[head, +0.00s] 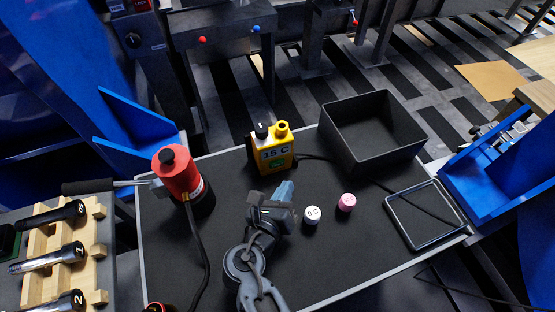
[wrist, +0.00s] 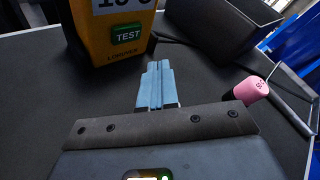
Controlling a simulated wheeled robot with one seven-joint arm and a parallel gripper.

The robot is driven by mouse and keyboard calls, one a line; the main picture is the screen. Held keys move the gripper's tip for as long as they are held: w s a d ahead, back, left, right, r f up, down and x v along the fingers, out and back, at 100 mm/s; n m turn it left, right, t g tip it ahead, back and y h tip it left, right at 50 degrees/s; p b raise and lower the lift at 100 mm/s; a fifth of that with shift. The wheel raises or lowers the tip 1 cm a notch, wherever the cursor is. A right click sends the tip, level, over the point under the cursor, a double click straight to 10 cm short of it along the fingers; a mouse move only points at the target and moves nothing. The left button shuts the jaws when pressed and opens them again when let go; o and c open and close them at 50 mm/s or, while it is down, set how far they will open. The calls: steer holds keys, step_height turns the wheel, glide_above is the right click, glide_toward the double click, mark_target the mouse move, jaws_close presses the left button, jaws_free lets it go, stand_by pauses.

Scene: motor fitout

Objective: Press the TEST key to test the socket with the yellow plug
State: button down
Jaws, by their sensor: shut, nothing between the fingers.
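The yellow tester (head: 270,155) stands upright on the dark table top, its display reading "15 C". A round yellow piece (head: 282,128) and a black one sit on its top; I cannot tell whether either is the yellow plug.
A white cap (head: 312,215) and a pink cap (head: 347,202) stand right of my gripper. A red cylinder (head: 180,178) with a cable stands left; a wooden rack (head: 36,265) is beyond.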

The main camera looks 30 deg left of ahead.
steer(key=shift+s+d+p, duration=0.4)
steer(key=shift+s+d, duration=0.25)
steer(key=shift+d, duration=0.05)
